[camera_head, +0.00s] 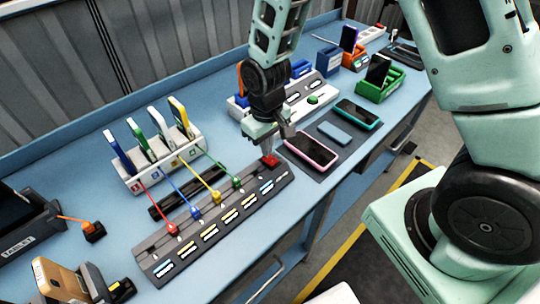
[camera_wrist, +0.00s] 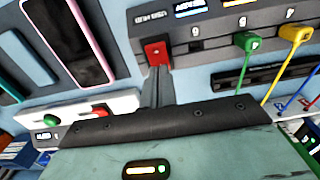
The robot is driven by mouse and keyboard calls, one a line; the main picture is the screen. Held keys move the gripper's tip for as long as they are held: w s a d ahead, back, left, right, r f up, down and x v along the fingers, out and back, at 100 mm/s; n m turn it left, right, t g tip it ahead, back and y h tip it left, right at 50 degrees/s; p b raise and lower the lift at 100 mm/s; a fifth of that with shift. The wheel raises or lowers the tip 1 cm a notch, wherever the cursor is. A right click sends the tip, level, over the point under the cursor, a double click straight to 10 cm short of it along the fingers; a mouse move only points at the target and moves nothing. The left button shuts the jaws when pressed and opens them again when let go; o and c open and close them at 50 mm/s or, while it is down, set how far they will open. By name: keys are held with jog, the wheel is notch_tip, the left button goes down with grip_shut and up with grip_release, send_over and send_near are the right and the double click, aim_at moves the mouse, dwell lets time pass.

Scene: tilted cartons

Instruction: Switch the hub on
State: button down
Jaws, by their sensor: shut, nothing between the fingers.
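The hub (camera_head: 215,222) is a long dark grey strip on the blue bench, with red, blue, yellow and green plugs in it. A red switch (camera_head: 270,160) sits at its far right end. In the wrist view the hub (camera_wrist: 215,33) runs along the top right, and the red switch (camera_wrist: 157,52) is at its near end. My gripper (camera_head: 268,147) is shut and empty, pointing down right beside the red switch. In the wrist view its fingertips (camera_wrist: 158,72) overlap the switch's lower edge. I cannot tell whether they touch. The switch's lit state is not clear.
A white rack (camera_head: 160,160) of several upright devices stands behind the hub, its cables crossing to the plugs. A pink-edged phone (camera_head: 311,149) lies close right of the switch. A white unit with a green button (camera_head: 313,99) stands behind my gripper. A tablet holder (camera_head: 28,225) is at left.

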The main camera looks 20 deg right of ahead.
aim_at(266, 159)
notch_tip(266, 159, up, 6)
jog(key=p, duration=0.4)
jog(key=shift+f, duration=0.1)
dwell(0.5)
jog(key=s+a+r+n+b, duration=0.2)
jog(key=s+a+r+b, duration=0.1)
jog(key=s, duration=0.7)
jog(key=s+a+r+n+b, duration=0.2)
jog(key=s+r+b, duration=0.3)
jog(key=s, duration=0.5)
jog(key=shift+a+y, duration=0.3)
jog(key=shift+a, duration=0.35)
jog(key=shift+r, duration=0.1)
